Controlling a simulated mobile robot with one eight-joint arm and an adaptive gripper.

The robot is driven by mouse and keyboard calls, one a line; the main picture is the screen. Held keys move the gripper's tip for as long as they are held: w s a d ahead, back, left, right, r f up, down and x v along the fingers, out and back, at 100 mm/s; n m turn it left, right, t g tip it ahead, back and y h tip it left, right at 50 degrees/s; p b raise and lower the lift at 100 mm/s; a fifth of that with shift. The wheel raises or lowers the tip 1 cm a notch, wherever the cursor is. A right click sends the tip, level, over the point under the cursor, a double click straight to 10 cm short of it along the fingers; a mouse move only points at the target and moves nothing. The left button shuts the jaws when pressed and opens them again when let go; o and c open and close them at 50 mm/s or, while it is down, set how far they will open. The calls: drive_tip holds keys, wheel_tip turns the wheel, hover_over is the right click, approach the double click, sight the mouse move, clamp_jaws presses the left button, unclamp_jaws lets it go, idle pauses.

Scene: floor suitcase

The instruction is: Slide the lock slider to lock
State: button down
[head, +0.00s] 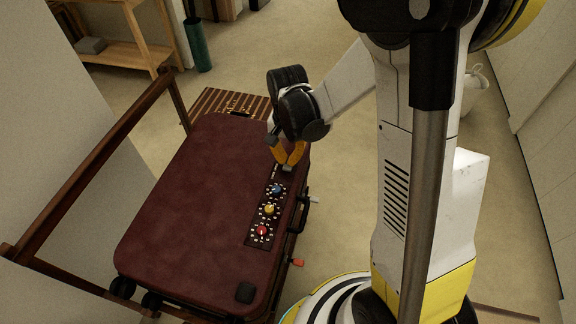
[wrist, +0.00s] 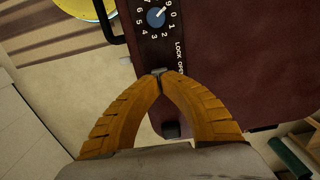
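A dark red suitcase (head: 190,200) lies flat, with a dark lock panel (head: 253,238) along its right side. My gripper (head: 288,165) points down at the panel's far end, beyond the blue dial (head: 277,189). In the wrist view, the orange fingertips (wrist: 161,77) come together at the small grey lock slider (wrist: 158,71), which is mostly hidden between them. The words LOCK and OPEN (wrist: 180,60) are printed beside the slider track. The slider is level with the OPEN word, and LOCK lies toward the blue dial (wrist: 156,17).
A yellow dial (head: 269,209) and a red dial (head: 262,231) follow on the panel. A wooden rail (head: 95,160) stands at left.

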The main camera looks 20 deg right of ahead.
sight(284, 179)
drive_tip(key=shift+f+b, duration=0.7)
drive_tip(key=shift+f, duration=0.5)
idle(0.5)
drive_tip(key=shift+s+a, duration=0.1)
drive_tip(key=shift+s, duration=0.05)
drive_tip(key=shift+s+a, duration=0.45)
drive_tip(key=shift+s, duration=0.15)
drive_tip(key=shift+s+a, duration=0.4)
drive_tip(key=shift+s, duration=0.3)
drive_tip(key=shift+a, duration=0.1)
drive_tip(key=shift+r+p, duration=2.1)
drive_tip(key=shift+r, duration=0.9)
drive_tip(key=shift+r, duration=0.1)
